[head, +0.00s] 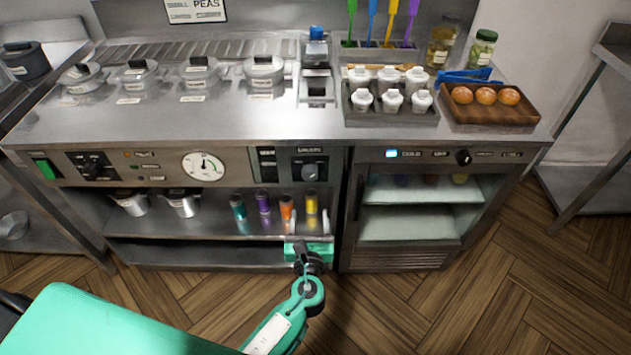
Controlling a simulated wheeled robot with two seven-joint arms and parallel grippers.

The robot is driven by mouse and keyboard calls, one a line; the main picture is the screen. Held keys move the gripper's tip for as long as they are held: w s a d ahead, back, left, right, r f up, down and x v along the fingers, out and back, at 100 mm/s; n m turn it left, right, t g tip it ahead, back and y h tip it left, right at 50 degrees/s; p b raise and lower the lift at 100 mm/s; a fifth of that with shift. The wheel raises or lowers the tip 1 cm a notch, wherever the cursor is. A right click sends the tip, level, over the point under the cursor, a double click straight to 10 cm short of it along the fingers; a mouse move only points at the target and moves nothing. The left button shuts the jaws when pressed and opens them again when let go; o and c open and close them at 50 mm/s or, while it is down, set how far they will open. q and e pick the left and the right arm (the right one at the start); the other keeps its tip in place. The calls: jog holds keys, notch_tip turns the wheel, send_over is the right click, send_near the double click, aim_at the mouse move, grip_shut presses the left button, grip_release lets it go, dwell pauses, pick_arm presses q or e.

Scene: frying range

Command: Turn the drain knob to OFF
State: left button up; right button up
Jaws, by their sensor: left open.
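The drain knob (310,170) is a dark round knob on a dark panel at the right end of the range's front, under a small label too blurred to read surely. Which position it points to is too small to tell. My left gripper (312,222) is green with pale fingers. It is open, with its fingers spread, below the knob and in front of the lower shelf, apart from the knob. My right gripper is not in view.
Bottles with orange (286,208) and yellow (311,203) colouring stand on the shelf behind my gripper. A gauge (203,166) and a dark switch block (92,166) sit left on the panel. A glass-door fridge (410,215) stands right. The wooden floor in front is clear.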

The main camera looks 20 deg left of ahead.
aim_at(310, 178)
pick_arm(q)
jog(key=x, duration=1.1)
jog(key=shift+p, duration=0.4)
jog(key=shift+w+a, duration=0.2)
jog(key=shift+w, duration=0.45)
jog(key=shift+w+f, duration=0.1)
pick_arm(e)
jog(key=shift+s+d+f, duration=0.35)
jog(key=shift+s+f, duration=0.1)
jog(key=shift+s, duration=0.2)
